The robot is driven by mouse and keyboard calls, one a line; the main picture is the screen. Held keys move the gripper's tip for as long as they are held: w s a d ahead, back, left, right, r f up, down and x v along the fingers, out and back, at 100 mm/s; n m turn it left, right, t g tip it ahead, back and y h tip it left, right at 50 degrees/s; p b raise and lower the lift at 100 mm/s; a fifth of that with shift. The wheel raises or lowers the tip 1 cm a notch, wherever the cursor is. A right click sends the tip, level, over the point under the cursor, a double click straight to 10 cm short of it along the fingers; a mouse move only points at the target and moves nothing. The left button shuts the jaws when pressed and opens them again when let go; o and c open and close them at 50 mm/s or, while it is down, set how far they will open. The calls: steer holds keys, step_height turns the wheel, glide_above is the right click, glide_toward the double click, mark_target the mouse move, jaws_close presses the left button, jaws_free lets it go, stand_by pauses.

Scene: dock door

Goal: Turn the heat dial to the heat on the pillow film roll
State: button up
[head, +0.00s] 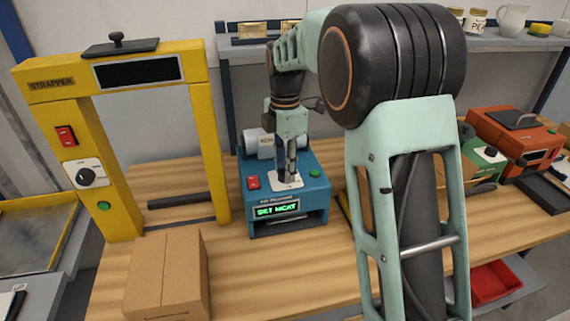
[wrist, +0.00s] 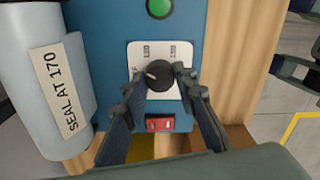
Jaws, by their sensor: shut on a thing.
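The blue pillow machine (head: 318,192) stands on the bench, its green display reading "SET HEAT". Its black heat dial (wrist: 159,76) sits on a white plate (wrist: 140,51) in the wrist view. A pale mark on the dial points left, towards a partly hidden label ending in "F". Two more plate labels are too small to read surely. The film roll (wrist: 28,92) beside it carries a label (wrist: 57,92) reading "SEAL AT 170"; the roll also shows behind the machine in the head view (head: 252,141). My gripper (wrist: 162,82) is shut on the dial, one finger each side.
A red rocker switch (wrist: 160,123) and a green button (wrist: 160,8) flank the dial plate. A yellow strapper (head: 100,120) and a cardboard box (head: 165,275) stand left. An orange machine (head: 515,140) and a red bin (head: 493,283) are right.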

steer(key=m+p, duration=0.1)
steer(key=m, duration=0.2)
steer(key=shift+r+m, duration=0.1)
steer(key=shift+m, duration=0.3)
steer(key=m, duration=0.3)
steer(key=shift+m+p, duration=0.3)
steer(key=shift+p, duration=0.1)
steer(key=m, duration=0.3)
steer(key=shift+m+p, duration=0.35)
steer(key=shift+m, duration=0.05)
steer(key=m, duration=0.4)
steer(key=shift+p, duration=0.3)
steer(key=m, duration=0.7)
steer(key=shift+m+p, duration=0.3)
steer(key=shift+p, duration=0.1)
steer(key=m, duration=0.3)
steer(key=shift+m, duration=0.3)
steer(key=shift+m+p, duration=0.4)
steer(key=shift+m, duration=1.3)
